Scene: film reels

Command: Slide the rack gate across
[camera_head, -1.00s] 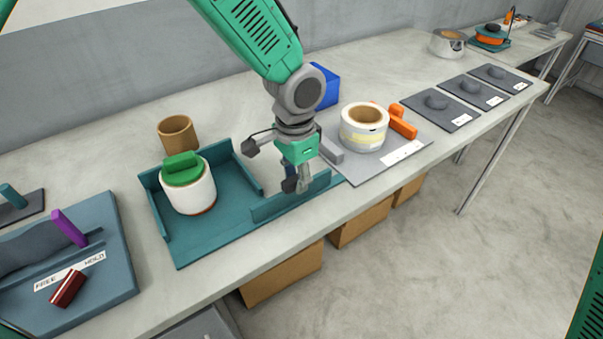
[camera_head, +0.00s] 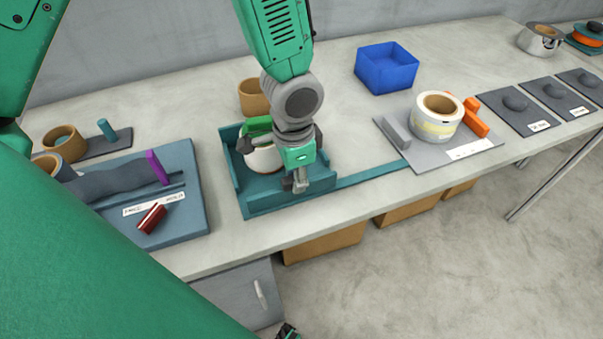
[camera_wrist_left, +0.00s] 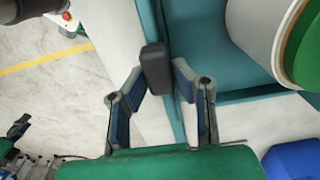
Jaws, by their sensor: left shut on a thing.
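My left gripper (camera_head: 299,184) is at the gate from above. In the left wrist view, its fingers (camera_wrist_left: 158,88) are either side of the gate's dark grey knob (camera_wrist_left: 157,66), shut on it. A small dark part at the bottom edge of the head view may be my right gripper; its jaws cannot be made out.
A blue fixture (camera_head: 190,215) with a purple peg (camera_head: 157,167) and a red block (camera_head: 152,218) is at left. A tan ring (camera_head: 253,97) stands behind the rack.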

